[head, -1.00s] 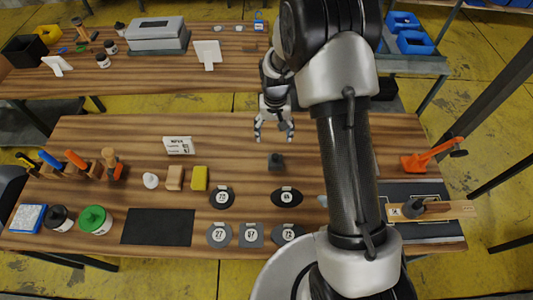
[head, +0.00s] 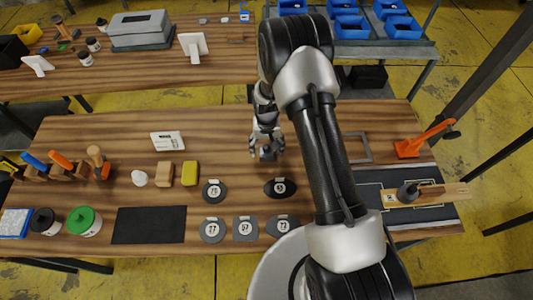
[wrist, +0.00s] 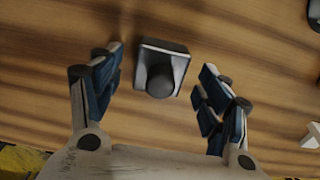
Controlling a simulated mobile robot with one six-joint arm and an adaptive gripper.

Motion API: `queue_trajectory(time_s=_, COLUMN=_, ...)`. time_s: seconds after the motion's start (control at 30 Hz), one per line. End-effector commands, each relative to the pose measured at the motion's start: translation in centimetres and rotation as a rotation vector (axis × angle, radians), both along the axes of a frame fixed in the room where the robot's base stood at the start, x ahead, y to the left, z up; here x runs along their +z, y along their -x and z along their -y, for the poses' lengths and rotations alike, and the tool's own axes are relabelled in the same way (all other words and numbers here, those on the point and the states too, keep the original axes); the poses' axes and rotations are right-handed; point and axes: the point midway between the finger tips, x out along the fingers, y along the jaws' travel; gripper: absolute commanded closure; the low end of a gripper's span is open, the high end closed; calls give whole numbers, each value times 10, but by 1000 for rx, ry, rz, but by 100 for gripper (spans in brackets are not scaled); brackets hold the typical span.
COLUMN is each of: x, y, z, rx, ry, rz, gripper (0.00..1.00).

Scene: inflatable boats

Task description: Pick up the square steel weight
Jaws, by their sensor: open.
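The square steel weight (wrist: 176,52) is a dark block with bright edges and a round knob (wrist: 160,82) on top. In the wrist view it stands on the wooden table between the fingertips of my gripper (wrist: 160,82), a little toward the far side. My gripper is open, with a gap on each side of the weight, and does not appear to touch it. In the head view the weight (head: 267,155) is partly hidden under my gripper (head: 267,146), near the middle of the table.
Numbered dark patches (head: 246,230), several of them, lie at the table's front. A black mat (head: 150,225), a yellow block (head: 190,173) and a white sign (head: 167,141) are to the left. A grey frame (head: 366,148) and an orange clamp (head: 410,149) are to the right.

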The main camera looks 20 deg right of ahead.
Motion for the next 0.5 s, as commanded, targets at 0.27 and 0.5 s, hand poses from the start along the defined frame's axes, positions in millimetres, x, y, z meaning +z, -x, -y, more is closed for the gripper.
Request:
queue_trajectory(time_s=0.27, x=-22, y=0, z=0, rx=1, ry=0, rz=1, gripper=30)
queue_trajectory(time_s=0.5, x=-21, y=0, z=0, rx=1, ry=0, rz=1, gripper=39)
